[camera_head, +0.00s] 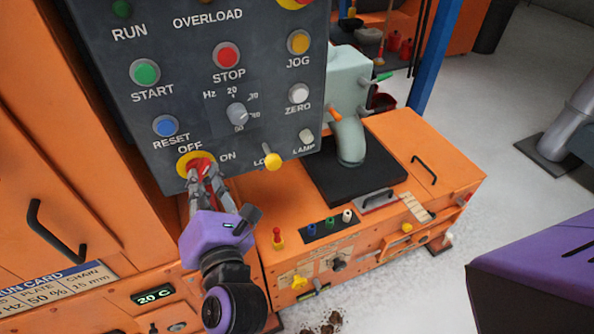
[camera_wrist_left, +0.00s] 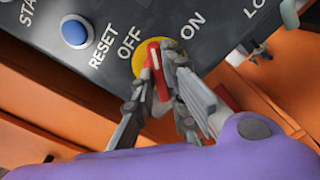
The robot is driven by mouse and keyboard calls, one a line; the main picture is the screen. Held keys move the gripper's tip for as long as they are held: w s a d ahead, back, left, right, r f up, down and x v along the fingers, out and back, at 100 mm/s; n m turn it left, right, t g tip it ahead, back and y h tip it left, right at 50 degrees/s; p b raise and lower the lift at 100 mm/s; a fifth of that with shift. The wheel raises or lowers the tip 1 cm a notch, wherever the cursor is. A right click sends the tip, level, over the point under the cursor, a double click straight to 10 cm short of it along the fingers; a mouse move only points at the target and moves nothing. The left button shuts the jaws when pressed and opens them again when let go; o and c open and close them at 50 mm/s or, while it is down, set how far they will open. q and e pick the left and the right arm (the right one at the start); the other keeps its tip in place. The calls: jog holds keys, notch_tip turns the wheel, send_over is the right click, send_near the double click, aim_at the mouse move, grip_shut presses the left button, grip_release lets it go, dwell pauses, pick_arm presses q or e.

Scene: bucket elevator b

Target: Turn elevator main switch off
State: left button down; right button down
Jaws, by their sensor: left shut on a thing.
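The elevator main switch (camera_head: 183,166) is a red handle on a round yellow plate at the lower left of the dark control panel. It lies between the printed words OFF and ON. In the left wrist view the red handle (camera_wrist_left: 153,58) shows a white line and stands over the yellow disc. My left gripper (camera_head: 201,172) reaches up from below, its grey fingers shut on the red handle and hiding part of it. Its fingers also show in the left wrist view (camera_wrist_left: 164,88). The right gripper is in neither view.
The control panel (camera_head: 190,115) carries several buttons and a yellow selector (camera_head: 272,160) right of the switch. Orange cabinets stand left and below, with a black handle (camera_head: 55,233) at left. An orange machine (camera_head: 440,150) stands right. The grey floor beyond it is mostly clear.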

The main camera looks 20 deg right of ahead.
pick_arm(q)
jog(key=shift+n+b, duration=0.65)
jog(key=shift+n, duration=3.25)
jog(key=c, duration=1.8)
grip_release()
jog(key=shift+o, duration=0.2)
